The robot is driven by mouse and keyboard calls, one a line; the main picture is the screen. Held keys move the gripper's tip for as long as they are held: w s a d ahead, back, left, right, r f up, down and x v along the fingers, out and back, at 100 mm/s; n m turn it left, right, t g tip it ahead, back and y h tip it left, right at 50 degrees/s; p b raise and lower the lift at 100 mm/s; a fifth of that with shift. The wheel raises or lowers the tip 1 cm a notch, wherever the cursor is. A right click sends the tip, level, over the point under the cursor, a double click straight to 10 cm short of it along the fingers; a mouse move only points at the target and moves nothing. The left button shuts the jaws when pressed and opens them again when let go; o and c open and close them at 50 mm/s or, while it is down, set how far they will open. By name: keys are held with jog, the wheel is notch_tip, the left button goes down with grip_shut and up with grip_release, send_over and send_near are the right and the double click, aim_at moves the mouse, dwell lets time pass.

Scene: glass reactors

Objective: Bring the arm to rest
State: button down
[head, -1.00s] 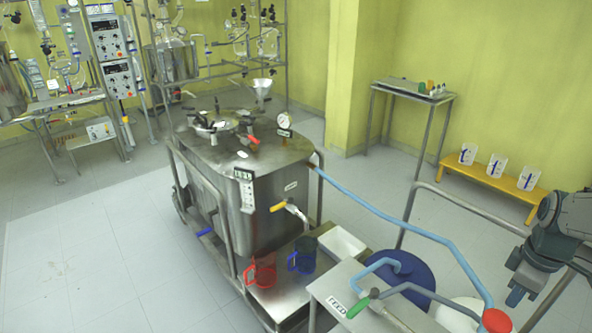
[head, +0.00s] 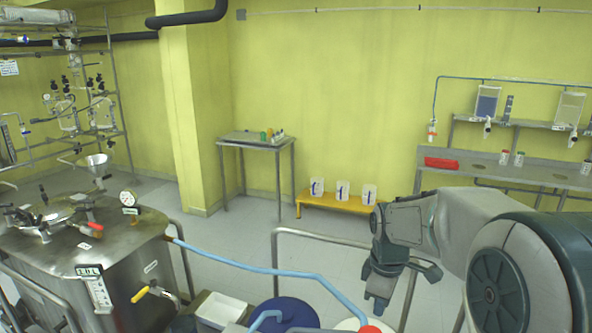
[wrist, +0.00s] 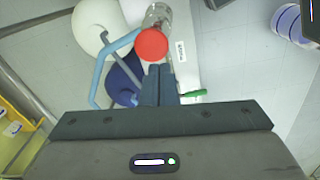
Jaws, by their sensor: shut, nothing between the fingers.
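My gripper (head: 378,296) hangs at the right of the head view, pointing down at the end of my arm. In the wrist view its two dark fingers (wrist: 159,85) are together, with nothing between them. A red cap on a clear bottle (wrist: 151,45) shows just past the fingertips in the wrist view, below the gripper. I cannot tell the gap between them. The arm's grey and dark links fill the lower right of the head view.
A steel reactor (head: 110,255) stands at the left. A blue hose (head: 255,267) runs from it past a metal rail (head: 320,237) towards my gripper. A blue drum (head: 285,314) sits below. A yellow bench (head: 335,201) and a small table (head: 255,142) stand at the back wall.

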jog(key=s+r+m+t+b, duration=0.1)
jog(key=s+r+m+t, duration=0.1)
jog(key=s+m, duration=1)
jog(key=s+t, duration=0.1)
jog(key=s, duration=0.5)
jog(key=shift+s+r+b, duration=0.15)
jog(key=shift+s+b, duration=0.15)
